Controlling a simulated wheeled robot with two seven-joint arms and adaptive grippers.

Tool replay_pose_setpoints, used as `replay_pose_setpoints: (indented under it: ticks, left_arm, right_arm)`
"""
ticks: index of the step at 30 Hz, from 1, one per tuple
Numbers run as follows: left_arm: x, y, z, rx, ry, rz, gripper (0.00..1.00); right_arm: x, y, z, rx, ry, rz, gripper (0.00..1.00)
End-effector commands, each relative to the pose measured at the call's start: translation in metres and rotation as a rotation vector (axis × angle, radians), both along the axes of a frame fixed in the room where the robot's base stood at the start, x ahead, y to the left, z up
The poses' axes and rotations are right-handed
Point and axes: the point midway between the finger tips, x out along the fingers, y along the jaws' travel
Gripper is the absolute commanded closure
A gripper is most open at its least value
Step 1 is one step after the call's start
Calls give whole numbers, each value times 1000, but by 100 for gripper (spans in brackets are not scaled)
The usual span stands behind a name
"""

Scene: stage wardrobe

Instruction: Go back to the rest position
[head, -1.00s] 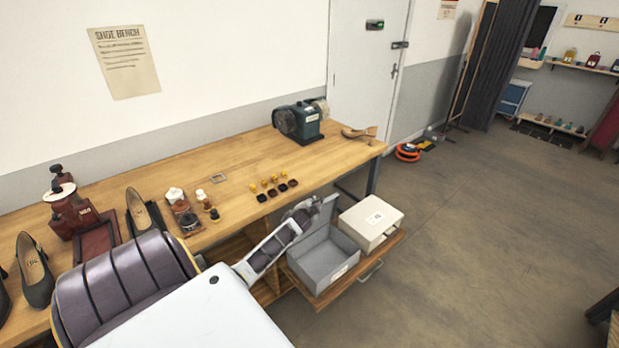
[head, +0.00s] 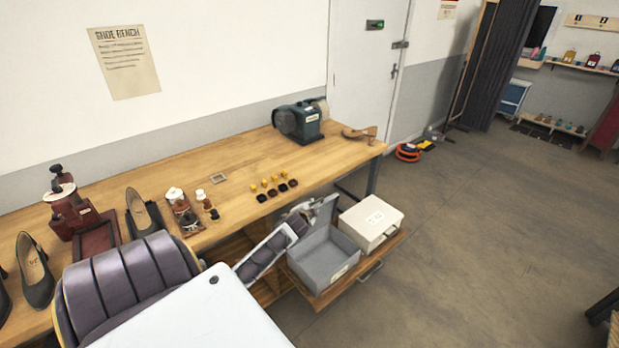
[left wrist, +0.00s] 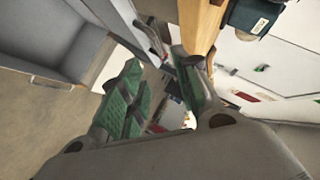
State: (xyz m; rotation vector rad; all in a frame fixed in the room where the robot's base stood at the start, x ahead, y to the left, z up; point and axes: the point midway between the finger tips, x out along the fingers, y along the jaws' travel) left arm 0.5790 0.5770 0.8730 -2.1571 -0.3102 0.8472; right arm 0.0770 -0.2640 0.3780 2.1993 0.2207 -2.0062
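My left arm reaches from the bottom of the head view past the bench's front edge. My left gripper (head: 304,211) is at its end, beside the raised lid of the open grey box, partly hidden by the arm and lid. In the left wrist view its two green-padded fingers (left wrist: 158,62) stand apart with nothing between them. The grey box (head: 325,262) shows an empty inside, and it appears at the upper left of the left wrist view (left wrist: 62,38). My right gripper is in neither view.
The wooden bench (head: 235,165) carries shoes, a red stand (head: 72,212), small bottles, several small dark pots and a grinder (head: 300,122). A pulled-out drawer (head: 345,283) holds the grey box and a closed white box (head: 371,222). Open floor lies to the right.

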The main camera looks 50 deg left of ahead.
Motion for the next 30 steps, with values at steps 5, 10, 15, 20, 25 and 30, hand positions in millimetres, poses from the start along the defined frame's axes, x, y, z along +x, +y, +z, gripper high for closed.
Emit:
replay_pose_setpoints:
  ticks: [5,10,15,20,25,30]
  left_arm:
    - [0,0,0,0,0,0,68]
    - [0,0,0,0,0,0,68]
    - [0,0,0,-12,-8,7,68]
    - [6,-4,5,-44,-58,5,68]
    - [9,-6,-2,-104,-110,4,68]
    - [2,-1,-35,-163,-105,20,68]
  right_arm:
    - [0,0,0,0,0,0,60]
    - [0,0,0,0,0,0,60]
    - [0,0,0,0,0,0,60]
    - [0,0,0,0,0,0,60]
    - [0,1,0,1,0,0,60]
    - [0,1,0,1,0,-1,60]
